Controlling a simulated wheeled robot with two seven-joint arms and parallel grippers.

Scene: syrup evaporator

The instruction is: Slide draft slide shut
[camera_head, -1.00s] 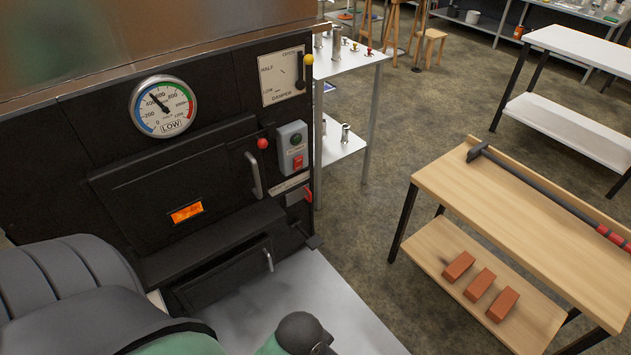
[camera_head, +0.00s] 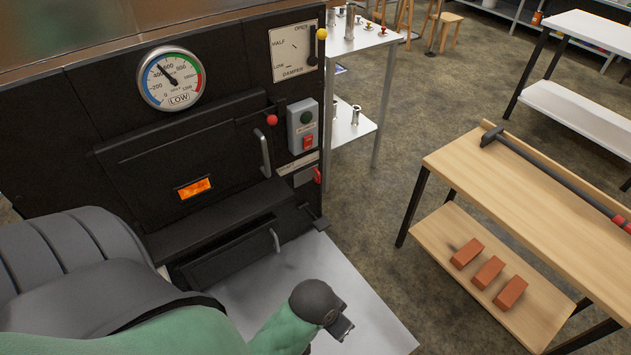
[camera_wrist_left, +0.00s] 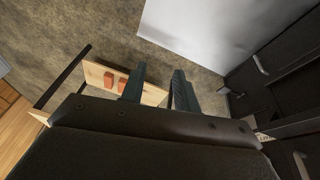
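What looks like the draft slide is a small grey plate with a red tab (camera_head: 317,175) at the lower right edge of the black evaporator front, under the switch box. How far it is open cannot be told. My left arm reaches in from the lower left in the head view. Its dark wrist end is low in front of the evaporator, well short of the red tab. In the left wrist view my left gripper (camera_wrist_left: 158,88) has its two fingers apart with nothing between them. My right gripper is not in view.
The evaporator front carries a gauge (camera_head: 171,78), a damper plate (camera_head: 293,50), a switch box (camera_head: 303,127), a fire door handle (camera_head: 264,151) and a lower door (camera_head: 225,255), seemingly ajar. A wooden bench (camera_head: 545,190) with bricks stands right. Open floor lies between.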

